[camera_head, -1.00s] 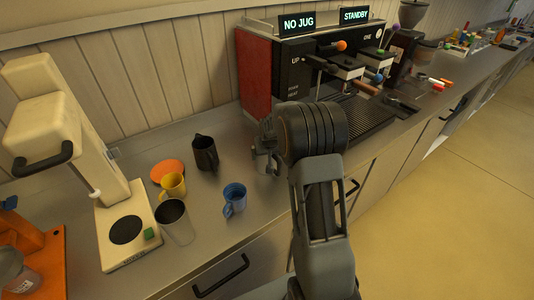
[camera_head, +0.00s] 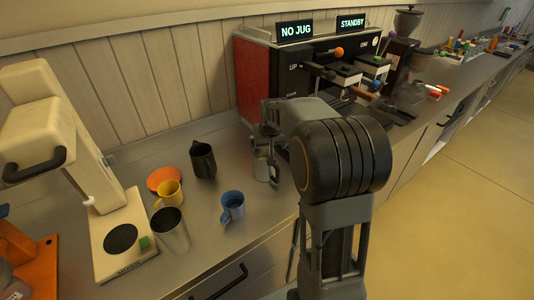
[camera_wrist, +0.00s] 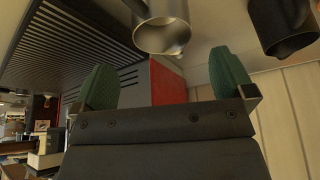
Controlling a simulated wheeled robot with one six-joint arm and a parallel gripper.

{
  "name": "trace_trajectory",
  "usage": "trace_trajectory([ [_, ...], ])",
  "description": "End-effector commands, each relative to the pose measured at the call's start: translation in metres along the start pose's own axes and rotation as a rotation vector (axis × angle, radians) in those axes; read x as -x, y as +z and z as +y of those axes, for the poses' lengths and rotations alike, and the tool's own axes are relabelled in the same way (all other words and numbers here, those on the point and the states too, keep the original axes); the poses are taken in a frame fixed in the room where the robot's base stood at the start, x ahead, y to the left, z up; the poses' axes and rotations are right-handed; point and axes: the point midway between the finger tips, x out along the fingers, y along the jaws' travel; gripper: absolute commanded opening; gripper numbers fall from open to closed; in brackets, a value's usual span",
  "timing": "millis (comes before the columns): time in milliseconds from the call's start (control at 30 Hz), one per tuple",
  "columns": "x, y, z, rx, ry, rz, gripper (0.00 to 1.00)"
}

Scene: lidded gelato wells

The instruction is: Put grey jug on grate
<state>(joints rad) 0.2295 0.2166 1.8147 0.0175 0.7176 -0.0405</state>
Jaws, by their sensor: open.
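The grey metal jug (camera_head: 262,163) stands on the counter left of my arm, partly hidden by it in the head view. In the wrist view the jug (camera_wrist: 162,34) is at the top edge, cut off, lying beyond and between my fingertips. My gripper (camera_wrist: 165,80) is open, with two green finger pads spread apart and nothing between them. The jug looks apart from both pads. The dark slatted grate (camera_wrist: 75,42) of the coffee machine shows at upper left in the wrist view. In the head view my arm hides most of the grate.
The coffee machine (camera_head: 300,78) shows "NO JUG" and "STANDBY".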

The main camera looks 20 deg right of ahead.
Motion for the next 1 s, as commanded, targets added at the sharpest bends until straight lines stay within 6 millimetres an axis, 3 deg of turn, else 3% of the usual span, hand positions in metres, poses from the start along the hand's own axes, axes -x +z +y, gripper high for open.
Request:
trace_trajectory([
  [167, 0.033, 0.019, -0.013, 0.023, -0.009, 0.006, 1.00],
  [300, 0.075, 0.066, -0.035, 0.066, -0.027, 0.008, 1.00],
  [500, 0.114, 0.144, -0.054, 0.129, -0.053, 0.006, 1.00],
  [600, 0.122, 0.175, -0.058, 0.153, -0.063, 0.005, 1.00],
  [733, 0.127, 0.204, -0.060, 0.173, -0.071, 0.003, 1.00],
  [1000, 0.127, 0.219, -0.060, 0.183, -0.075, 0.001, 1.00],
])
